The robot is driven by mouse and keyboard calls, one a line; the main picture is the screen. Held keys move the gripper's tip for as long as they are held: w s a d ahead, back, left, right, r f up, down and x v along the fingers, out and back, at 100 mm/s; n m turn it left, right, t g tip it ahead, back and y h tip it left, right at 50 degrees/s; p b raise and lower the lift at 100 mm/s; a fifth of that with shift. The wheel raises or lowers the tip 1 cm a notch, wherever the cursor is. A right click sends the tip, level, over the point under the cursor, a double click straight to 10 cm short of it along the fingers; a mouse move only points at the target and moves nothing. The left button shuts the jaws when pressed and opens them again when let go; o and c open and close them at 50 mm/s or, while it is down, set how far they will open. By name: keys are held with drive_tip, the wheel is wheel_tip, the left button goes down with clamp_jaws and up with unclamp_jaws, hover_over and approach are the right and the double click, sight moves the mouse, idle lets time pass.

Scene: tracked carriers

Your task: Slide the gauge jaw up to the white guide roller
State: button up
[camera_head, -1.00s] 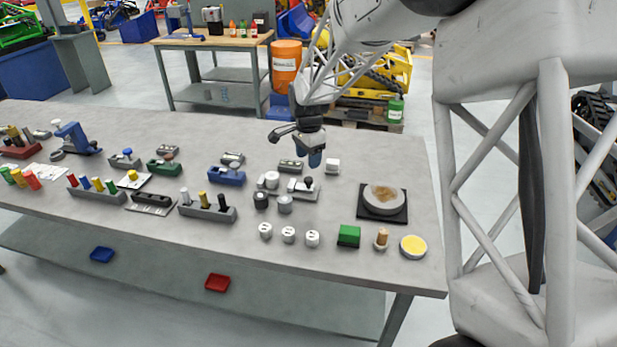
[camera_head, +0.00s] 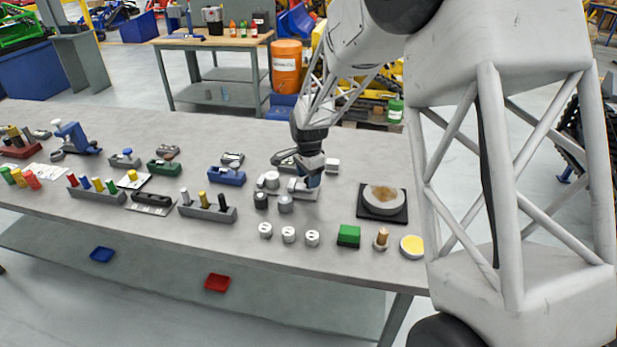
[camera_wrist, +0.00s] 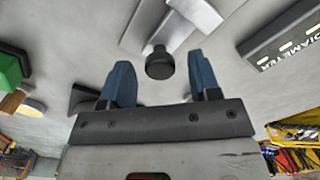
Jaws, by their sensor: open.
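The gauge (camera_head: 300,192) is a pale metal piece near the middle right of the table. In the wrist view its sliding jaw (camera_wrist: 195,12) is a silver block, and a round black knob (camera_wrist: 160,63) shows between my fingertips. My gripper (camera_head: 308,182) is open, pointing down over the gauge, with blue fingers on either side of the knob; I cannot tell whether they touch it. In the head view my gripper hides the knob. A white roller (camera_head: 271,178) stands just left of the jaw; it is not identifiable in the wrist view.
Dark and grey cylinders (camera_head: 285,204) stand in front of the gauge. White round pieces (camera_head: 288,235), a green block (camera_head: 348,236) and a yellow-topped disc (camera_head: 412,246) line the front edge. A black plate with a round piece (camera_head: 384,199) lies right. A dark plate marked DIAMETER (camera_wrist: 285,40) is nearby.

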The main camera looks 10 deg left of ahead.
sight(297, 185)
drive_tip(key=shift+f, duration=0.1)
clamp_jaws()
drive_tip(key=shift+a, duration=1.85)
unclamp_jaws()
wheel_tip(297, 185, up, 8)
drive_tip(key=shift+f, duration=0.1)
idle(0.8)
